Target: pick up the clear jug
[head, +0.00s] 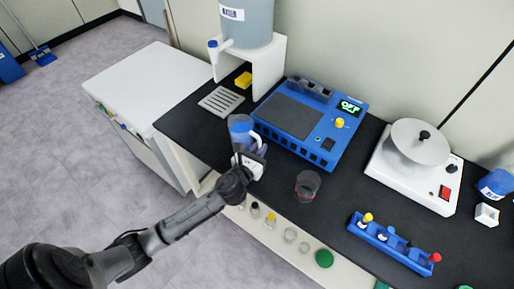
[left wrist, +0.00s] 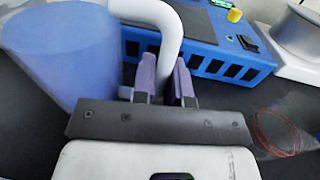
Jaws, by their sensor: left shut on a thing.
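The clear jug (head: 240,126) stands at the front-left part of the black bench in the head view, just in front of the blue machine. It looks bluish and see-through, with a white handle on its right side. In the left wrist view its body (left wrist: 62,55) fills the upper left, upright or nearly so. My left gripper (head: 254,150) is at the jug, its purple fingers (left wrist: 166,82) on either side of the white handle and shut on it. The gripper hides the jug's lower part in the head view, so I cannot tell if its base touches the bench.
The blue machine (head: 328,128) stands close behind the jug. A clear beaker with red marks (head: 307,185) is to the right. A white stand (head: 268,66) holds a large container (head: 247,22) at the back. A blue rack (head: 390,244) and a white device (head: 413,180) are farther right.

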